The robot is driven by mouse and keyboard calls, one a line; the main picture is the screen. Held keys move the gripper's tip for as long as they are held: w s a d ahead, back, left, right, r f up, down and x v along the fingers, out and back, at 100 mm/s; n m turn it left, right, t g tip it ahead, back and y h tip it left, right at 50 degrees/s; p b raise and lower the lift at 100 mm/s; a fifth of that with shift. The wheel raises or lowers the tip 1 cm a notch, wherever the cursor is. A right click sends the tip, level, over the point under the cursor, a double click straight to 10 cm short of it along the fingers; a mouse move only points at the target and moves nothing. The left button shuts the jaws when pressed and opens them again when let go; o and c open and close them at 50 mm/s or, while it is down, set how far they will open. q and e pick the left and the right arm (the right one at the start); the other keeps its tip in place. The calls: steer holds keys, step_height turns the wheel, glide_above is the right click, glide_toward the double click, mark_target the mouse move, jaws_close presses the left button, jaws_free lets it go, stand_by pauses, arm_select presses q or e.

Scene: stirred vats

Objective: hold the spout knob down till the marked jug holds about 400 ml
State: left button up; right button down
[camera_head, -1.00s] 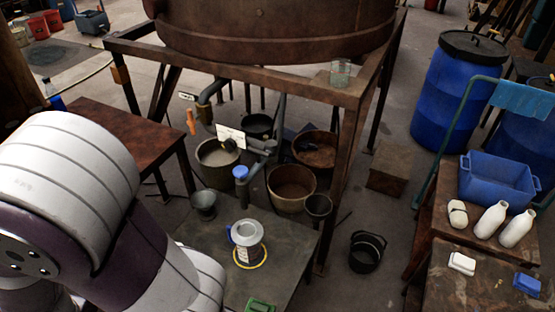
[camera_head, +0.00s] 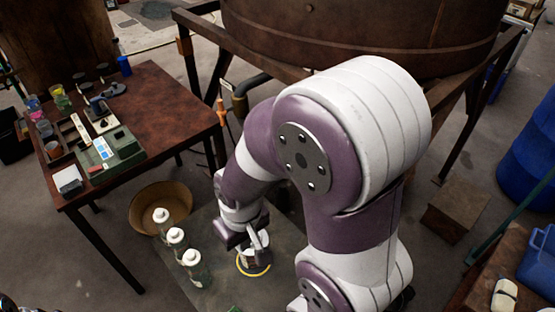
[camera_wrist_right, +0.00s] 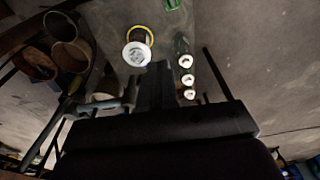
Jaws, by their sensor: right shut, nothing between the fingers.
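The jug's liquid level cannot be read. My left gripper is out of view.
Three white-capped bottles (camera_head: 176,236) stand left of the jug, near a brown basin (camera_head: 161,205). The large brown vat (camera_head: 365,35) rises behind on its frame. A red-brown table (camera_head: 155,95) with instruments is at left, blue barrels (camera_head: 530,160) at right.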

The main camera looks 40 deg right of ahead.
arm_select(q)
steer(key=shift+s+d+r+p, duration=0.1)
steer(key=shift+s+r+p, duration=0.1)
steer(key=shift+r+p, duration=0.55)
arm_select(e)
steer(key=w+d+r, duration=0.4)
steer(key=w+d, duration=0.1)
steer(key=w, duration=0.4)
steer(key=w+d+r+h, duration=0.1)
steer(key=w+d+r, duration=0.4)
steer(key=w, duration=0.3)
steer(key=shift+w+d+r+n, duration=0.15)
steer(key=shift+w+d+n, duration=0.2)
steer(key=shift+d+n, duration=0.05)
steer(key=f, duration=0.4)
steer(key=w+f, duration=0.1)
steer(key=f, duration=0.4)
steer(key=d+f, duration=0.1)
steer(key=f, duration=0.4)
steer(key=shift+w, duration=0.15)
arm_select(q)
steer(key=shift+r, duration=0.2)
